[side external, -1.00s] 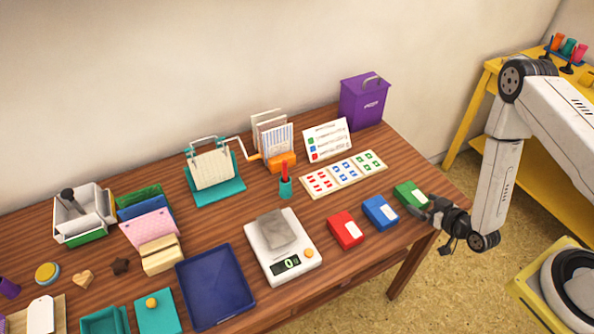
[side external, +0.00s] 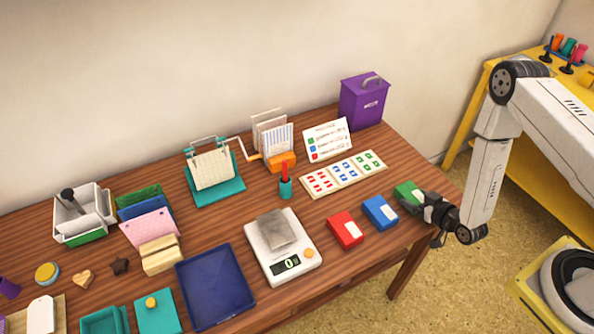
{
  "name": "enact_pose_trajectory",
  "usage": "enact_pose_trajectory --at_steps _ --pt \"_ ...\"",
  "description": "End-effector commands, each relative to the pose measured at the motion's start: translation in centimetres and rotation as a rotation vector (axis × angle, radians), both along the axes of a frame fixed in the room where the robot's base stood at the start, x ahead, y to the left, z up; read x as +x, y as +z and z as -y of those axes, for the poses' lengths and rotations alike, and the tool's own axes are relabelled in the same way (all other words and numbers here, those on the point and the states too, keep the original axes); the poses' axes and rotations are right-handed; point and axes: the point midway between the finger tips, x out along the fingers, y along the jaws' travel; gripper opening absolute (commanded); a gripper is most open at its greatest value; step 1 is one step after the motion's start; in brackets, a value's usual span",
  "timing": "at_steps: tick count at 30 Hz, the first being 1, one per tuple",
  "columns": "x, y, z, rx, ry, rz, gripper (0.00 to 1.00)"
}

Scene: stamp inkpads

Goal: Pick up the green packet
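The green packet (side external: 406,190) lies at the right end of a row of packets, near the right front edge of the wooden table. My gripper (side external: 414,200) is at its right end, low over the table, with its fingers reaching to the packet and covering part of it. The fingers are small and dark here, so I cannot tell whether they press on the packet or stand open around it. The packet appears to rest on the table.
A blue packet (side external: 380,212) lies just left of the green one, and a red packet (side external: 346,230) left of that. A stamped card (side external: 343,174) lies behind them. A scale (side external: 264,257) and a navy tray (side external: 215,287) are further left. A purple box (side external: 362,104) stands at the back.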

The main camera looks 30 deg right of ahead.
Motion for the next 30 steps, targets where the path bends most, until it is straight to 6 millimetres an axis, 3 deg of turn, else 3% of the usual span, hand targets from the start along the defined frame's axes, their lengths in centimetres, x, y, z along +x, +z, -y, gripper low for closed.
enact_pose_trajectory --at_steps 1,4,19,30 --pt "0.0 0.0 0.0 0.0 0.0 0.0 0.49" --pt "0.0 0.0 0.0 0.0 0.0 0.0 0.19" --pt "0.1 0.8 0.0 0.0 0.0 0.002 0.19" --pt "0.1 4.4 0.0 -0.001 0.0 0.003 0.19"
